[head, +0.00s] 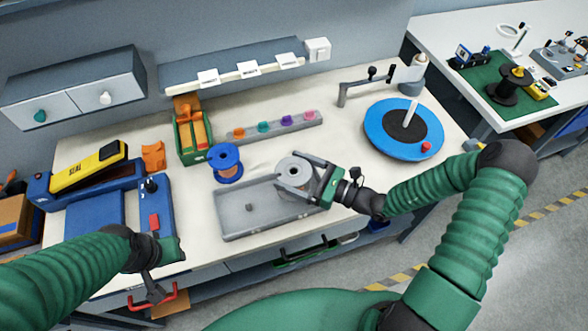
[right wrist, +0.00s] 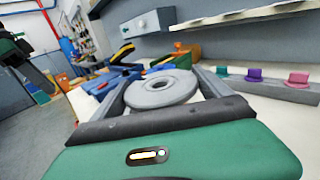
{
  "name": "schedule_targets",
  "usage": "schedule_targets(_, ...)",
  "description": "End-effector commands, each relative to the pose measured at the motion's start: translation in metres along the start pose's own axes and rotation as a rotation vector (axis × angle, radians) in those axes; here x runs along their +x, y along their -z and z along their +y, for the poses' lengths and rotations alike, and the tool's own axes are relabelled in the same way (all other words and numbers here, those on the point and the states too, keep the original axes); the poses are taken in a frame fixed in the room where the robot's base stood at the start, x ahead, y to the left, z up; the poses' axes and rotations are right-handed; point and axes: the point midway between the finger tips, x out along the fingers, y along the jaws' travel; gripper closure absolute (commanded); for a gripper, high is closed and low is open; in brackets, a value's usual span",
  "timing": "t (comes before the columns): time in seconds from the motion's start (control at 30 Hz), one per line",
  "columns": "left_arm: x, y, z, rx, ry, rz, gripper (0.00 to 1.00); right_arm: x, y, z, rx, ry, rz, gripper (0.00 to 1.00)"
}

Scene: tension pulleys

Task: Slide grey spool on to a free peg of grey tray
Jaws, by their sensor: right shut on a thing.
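The grey spool (head: 295,170) has a round flange with a centre hole. My right gripper (head: 292,184) is shut on it, and its fingers flank the flange in the right wrist view (right wrist: 163,88). The grey tray (head: 232,228) lies near the table's front edge. A short peg (head: 248,207) stands bare in its left part. The spool is at the tray's right part; the gripper hides what is under it, and I cannot tell whether it touches the tray. My left gripper (head: 155,292) hangs at the front left edge, its jaw opening unclear.
A blue spool (head: 225,163) stands just behind the tray. A grey strip with coloured pegs (head: 270,126) lies farther back. A blue turntable (head: 403,128) with an upright white rod is at the right. Blue equipment (head: 95,210) and a green bin (head: 193,138) stand left.

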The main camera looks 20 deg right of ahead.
Motion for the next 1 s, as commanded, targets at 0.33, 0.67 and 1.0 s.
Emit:
schedule_targets(0.33,0.006,-0.001,0.000,0.000,0.000,0.000,0.64,0.000,0.011,0.000,-0.001,0.000,-0.003,0.85)
schedule_targets(0.67,0.010,-0.002,0.000,0.000,0.000,0.000,0.64,0.000,0.021,0.000,-0.001,0.000,-0.003,0.85)
schedule_targets(1.0,0.010,-0.002,0.000,0.000,0.000,0.000,0.64,0.000,0.021,0.000,-0.001,0.000,-0.003,0.85)
